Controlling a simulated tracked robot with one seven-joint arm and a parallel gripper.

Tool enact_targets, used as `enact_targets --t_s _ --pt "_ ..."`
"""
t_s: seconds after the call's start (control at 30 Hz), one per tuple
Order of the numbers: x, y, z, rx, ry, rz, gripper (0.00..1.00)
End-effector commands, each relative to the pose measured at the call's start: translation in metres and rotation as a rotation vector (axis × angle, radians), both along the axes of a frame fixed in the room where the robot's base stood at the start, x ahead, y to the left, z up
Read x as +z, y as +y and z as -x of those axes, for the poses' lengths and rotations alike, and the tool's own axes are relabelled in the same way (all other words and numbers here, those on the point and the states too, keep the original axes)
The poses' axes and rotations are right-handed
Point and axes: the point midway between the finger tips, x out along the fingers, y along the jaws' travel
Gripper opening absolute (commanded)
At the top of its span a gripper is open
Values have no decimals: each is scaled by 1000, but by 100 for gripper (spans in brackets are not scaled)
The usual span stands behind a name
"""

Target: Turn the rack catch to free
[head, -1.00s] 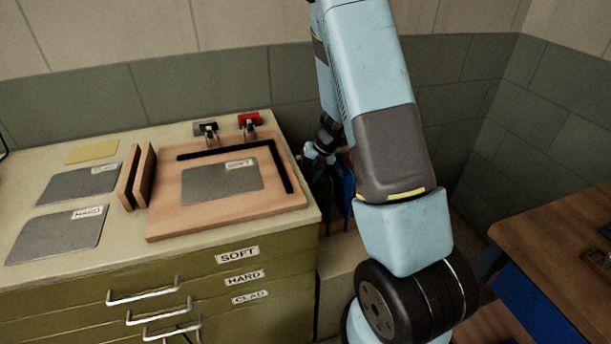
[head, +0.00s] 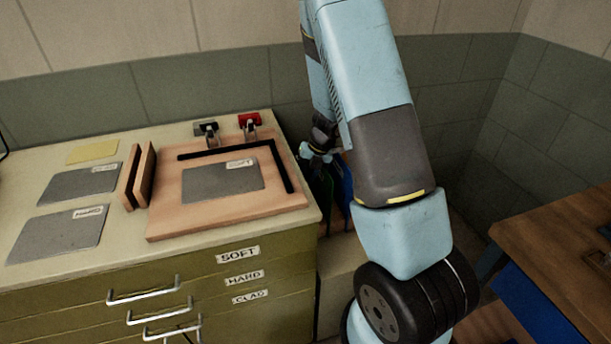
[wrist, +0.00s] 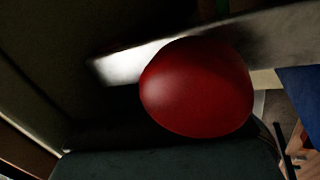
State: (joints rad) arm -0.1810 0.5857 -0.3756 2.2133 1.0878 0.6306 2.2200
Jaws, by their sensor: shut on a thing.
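A round red knob (wrist: 197,88), which looks like the handle of the rack catch, fills the middle of the wrist view. A grey metal bar (wrist: 245,38) runs behind and above it. My gripper (wrist: 190,125) is shut on the knob; a dark block shows just below it, and the exact contact is in shadow. In the head view my wrist (head: 318,150) is low behind my forearm, just right of the bench's back right corner. The catch and the jaws are hidden there. Green and blue upright panels (head: 346,195) stand below my wrist, partly covered by my arm.
The bench (head: 30,270) at left has labelled drawers. On it are a wooden board (head: 225,225) with a SOFT sheet (head: 215,185), red (head: 249,120) and grey-black (head: 206,128) clamps, and other sheets. A wooden table (head: 555,240) is at right. The wall is close behind.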

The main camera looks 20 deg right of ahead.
Motion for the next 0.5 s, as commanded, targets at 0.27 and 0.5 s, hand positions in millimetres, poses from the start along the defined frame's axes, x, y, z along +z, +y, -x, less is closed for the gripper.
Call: enact_targets --t_s 0.27,0.5 --pt "-1 -3 1 -4 2 20 5" --pt "-1 -2 1 -3 1 18 44"
